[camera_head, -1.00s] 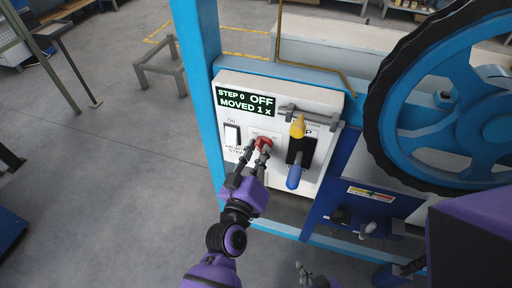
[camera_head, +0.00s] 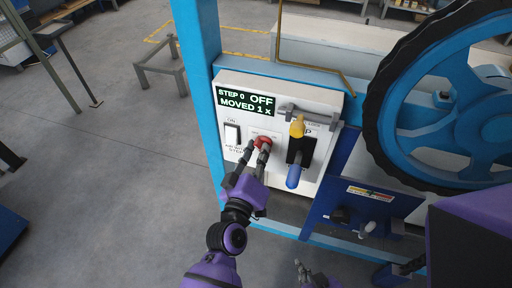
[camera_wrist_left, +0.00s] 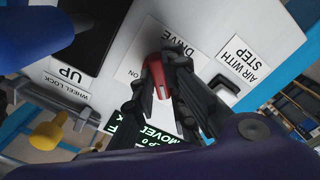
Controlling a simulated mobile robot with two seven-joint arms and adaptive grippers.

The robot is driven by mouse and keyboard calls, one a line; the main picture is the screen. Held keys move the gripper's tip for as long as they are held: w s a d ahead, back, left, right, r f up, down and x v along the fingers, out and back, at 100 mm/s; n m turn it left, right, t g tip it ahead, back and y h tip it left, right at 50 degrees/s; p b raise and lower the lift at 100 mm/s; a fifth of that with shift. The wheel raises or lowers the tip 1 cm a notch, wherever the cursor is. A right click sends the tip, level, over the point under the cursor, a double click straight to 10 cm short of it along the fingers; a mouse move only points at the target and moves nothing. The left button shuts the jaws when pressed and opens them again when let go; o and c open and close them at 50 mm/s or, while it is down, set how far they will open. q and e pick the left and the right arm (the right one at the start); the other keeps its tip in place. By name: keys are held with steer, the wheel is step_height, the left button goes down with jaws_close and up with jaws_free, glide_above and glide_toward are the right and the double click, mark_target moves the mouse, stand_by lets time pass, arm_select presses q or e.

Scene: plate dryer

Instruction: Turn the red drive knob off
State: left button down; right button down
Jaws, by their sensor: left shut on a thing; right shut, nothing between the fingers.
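The red drive knob (camera_head: 263,141) sits low on the white control panel, between a white switch and a black lever slot. My left gripper (camera_head: 256,147) is shut on the knob, with fingers on either side. In the left wrist view the red knob (camera_wrist_left: 157,76) shows as a bar between the dark fingertips of my left gripper (camera_wrist_left: 158,80), under a "DRIVE" label. The display (camera_head: 246,102) reads "STEP 0 OFF MOVED 1 X". My right gripper (camera_head: 303,270) is shut and empty at the bottom edge, partly cut off.
The white switch (camera_head: 232,134) is left of the knob. A blue-handled lever (camera_head: 293,176) and a yellow wheel lock knob (camera_head: 297,127) are close on its right. A large blue wheel (camera_head: 455,120) stands at the right.

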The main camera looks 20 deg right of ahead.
arm_select(q)
steer(key=c, duration=1.8)
jaws_free()
steer(key=shift+o, duration=0.2)
steer(key=v, duration=1.2)
steer(key=s+a+f+m+g+y, duration=0.35)
steer(key=a+f+y, duration=0.25)
steer(key=a+f, duration=0.85)
steer(key=s+a+f+g+y, duration=0.3)
steer(key=s+a+f, duration=0.6)
steer(key=s+a, duration=0.3)
steer(key=shift+s+a+n+y+p, duration=0.35)
steer(key=shift+s+a+p, duration=0.1)
steer(key=shift+s, duration=0.4)
